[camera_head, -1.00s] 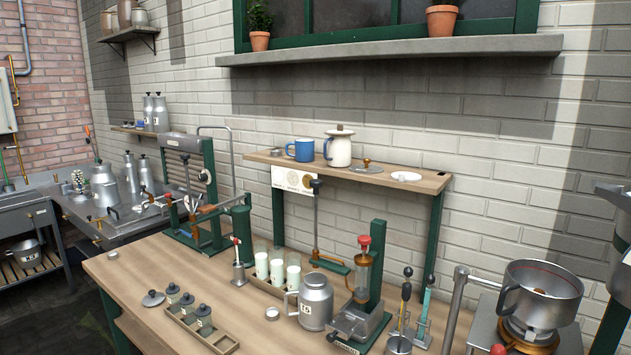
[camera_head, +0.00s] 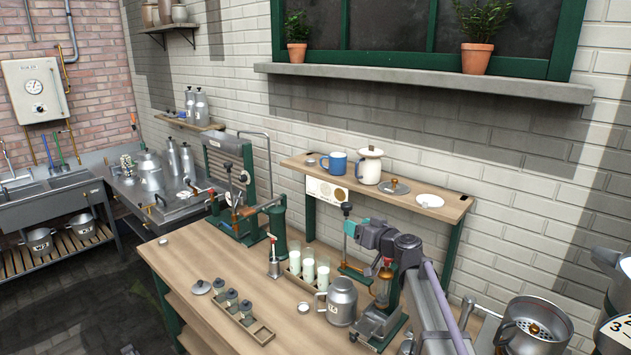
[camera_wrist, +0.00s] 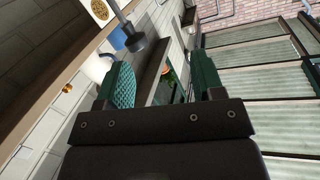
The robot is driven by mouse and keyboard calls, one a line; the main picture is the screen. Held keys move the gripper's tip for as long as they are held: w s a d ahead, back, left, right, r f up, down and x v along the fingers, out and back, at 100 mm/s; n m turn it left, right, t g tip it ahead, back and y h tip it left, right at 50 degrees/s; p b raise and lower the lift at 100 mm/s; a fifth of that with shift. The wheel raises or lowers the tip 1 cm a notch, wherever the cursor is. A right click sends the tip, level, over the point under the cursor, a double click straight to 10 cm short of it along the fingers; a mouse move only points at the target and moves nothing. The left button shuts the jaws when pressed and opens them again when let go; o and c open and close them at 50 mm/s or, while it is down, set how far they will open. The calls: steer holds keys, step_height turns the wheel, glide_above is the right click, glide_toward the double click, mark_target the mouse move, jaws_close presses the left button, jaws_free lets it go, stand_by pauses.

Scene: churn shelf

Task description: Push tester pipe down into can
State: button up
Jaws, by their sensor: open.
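A thin upright grey rod with a black knob (camera_head: 346,208) stands in front of the small shelf, on a green foot; I take it for the tester pipe but cannot be sure. In the wrist view its dark knob (camera_wrist: 124,46) shows ahead of the left finger.
Milk glasses (camera_head: 308,267) stand in a rack left of the can. A red-knobbed device (camera_head: 384,285) stands right of it, partly behind my arm. The wall shelf (camera_head: 455,208) holds a blue mug (camera_head: 334,163) and white pot (camera_head: 369,167). A jar tray (camera_head: 262,333) lies at front left.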

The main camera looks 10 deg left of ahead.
mark_target(350, 207)
steer(key=w+a+t, duration=0.1)
steer(key=w, duration=0.2)
steer(key=w+a+t, duration=0.1)
steer(key=w+a, duration=0.1)
steer(key=w, duration=0.2)
steer(key=w+a+r+n+h, duration=0.1)
steer(key=w, duration=0.3)
steer(key=shift+a+t, duration=0.4)
steer(key=shift+f, duration=0.1)
jaws_close()
